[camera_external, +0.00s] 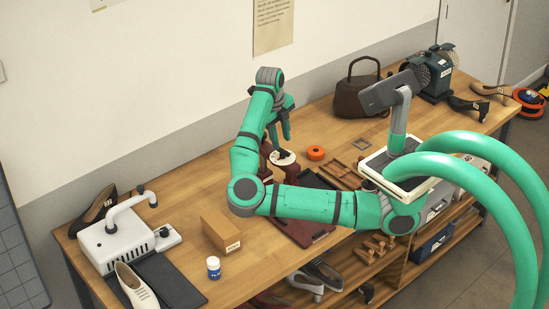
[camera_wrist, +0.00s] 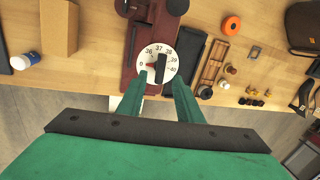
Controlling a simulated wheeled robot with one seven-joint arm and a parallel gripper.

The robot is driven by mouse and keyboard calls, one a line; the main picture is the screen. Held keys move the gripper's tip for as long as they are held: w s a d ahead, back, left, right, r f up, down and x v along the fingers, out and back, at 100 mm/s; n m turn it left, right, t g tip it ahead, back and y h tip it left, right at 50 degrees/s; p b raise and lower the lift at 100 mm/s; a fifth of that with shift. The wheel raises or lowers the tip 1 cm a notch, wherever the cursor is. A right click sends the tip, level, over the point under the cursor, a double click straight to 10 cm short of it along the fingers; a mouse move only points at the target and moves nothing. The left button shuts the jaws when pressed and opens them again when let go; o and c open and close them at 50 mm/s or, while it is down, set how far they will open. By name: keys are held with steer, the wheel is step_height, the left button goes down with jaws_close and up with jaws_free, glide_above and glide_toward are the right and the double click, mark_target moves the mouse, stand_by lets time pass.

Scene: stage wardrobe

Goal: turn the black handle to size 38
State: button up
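A white round dial (camera_wrist: 169,52) with the numbers 0 and 36 to 40 sits on a dark red shoe-stretching device (camera_wrist: 131,62). The black handle (camera_wrist: 161,68) is a short bar at the dial's middle. A small red mark shows beside it on the left, towards the 0. My gripper (camera_wrist: 159,79) is open, one finger on each side of the handle, with gaps to it. I cannot tell how far above the dial the fingertips are. In the external view my gripper (camera_external: 279,138) points down over the dial (camera_external: 283,158).
An orange tape roll (camera_external: 315,153) and a wooden tray (camera_external: 340,171) lie right of the device. A cardboard box (camera_external: 221,233), a white bottle (camera_external: 213,267) and a white machine (camera_external: 115,243) stand to the left. A brown handbag (camera_external: 358,95) stands at the back.

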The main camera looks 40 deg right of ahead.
mark_target(283, 150)
steer(key=shift+d+f, duration=0.25)
steer(key=shift+f, duration=0.8)
steer(key=shift+d+f, duration=0.2)
steer(key=shift+f, duration=0.8)
jaws_close()
